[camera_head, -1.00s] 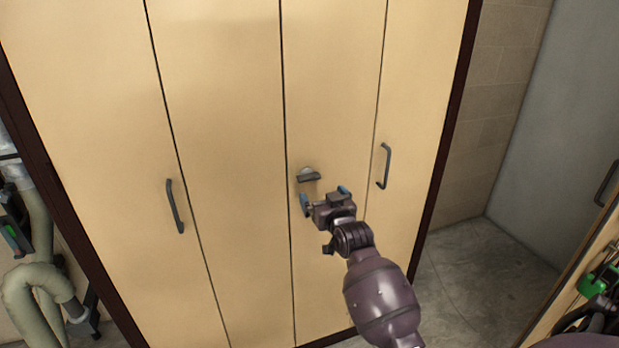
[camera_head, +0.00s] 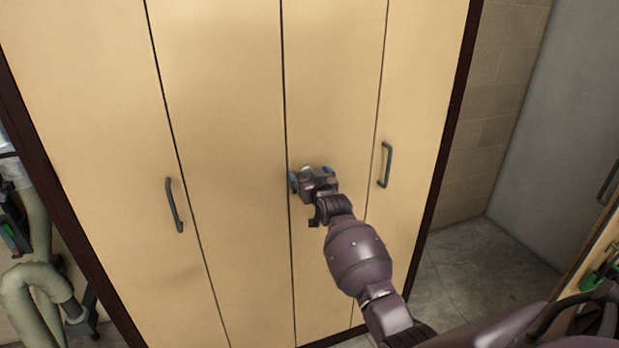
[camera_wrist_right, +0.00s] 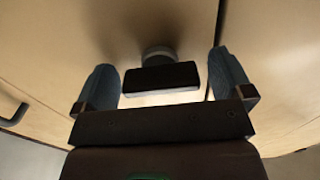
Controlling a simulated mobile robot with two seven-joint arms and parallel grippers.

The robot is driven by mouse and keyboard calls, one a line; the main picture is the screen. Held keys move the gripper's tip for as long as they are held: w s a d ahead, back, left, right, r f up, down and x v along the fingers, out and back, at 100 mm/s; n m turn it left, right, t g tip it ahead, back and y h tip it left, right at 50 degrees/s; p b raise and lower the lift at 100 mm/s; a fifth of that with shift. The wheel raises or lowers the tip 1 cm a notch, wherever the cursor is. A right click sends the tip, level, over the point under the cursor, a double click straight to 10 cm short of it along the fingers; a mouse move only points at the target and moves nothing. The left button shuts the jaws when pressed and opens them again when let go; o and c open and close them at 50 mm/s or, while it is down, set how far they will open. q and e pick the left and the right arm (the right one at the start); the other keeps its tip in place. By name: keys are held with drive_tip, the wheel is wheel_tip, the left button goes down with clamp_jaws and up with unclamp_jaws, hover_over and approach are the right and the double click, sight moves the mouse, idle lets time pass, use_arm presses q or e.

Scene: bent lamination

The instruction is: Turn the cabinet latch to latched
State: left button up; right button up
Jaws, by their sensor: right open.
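The cabinet (camera_head: 230,120) has tall beige door panels in a dark frame. Its latch shows in the right wrist view as a dark bar-shaped handle (camera_wrist_right: 161,78) on a round grey base (camera_wrist_right: 158,54), with the bar lying roughly level. In the head view only a bit of the latch's pale base (camera_head: 307,169) shows above my gripper; the rest is hidden. My right gripper (camera_head: 310,174) is open at the latch. In the right wrist view its two blue-grey fingers (camera_wrist_right: 163,84) stand on either side of the bar, with a gap on both sides. My left gripper is not in view.
Dark bar handles stand on the left door (camera_head: 174,205) and the right door (camera_head: 385,165). A pale hose (camera_head: 38,285) is at the left edge. Tiled floor (camera_head: 480,270) lies right of the cabinet. A green-handled item (camera_head: 600,278) is at the lower right.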

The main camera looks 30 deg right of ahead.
drive_tip(key=shift+c, duration=0.2)
drive_tip(key=c, duration=0.9)
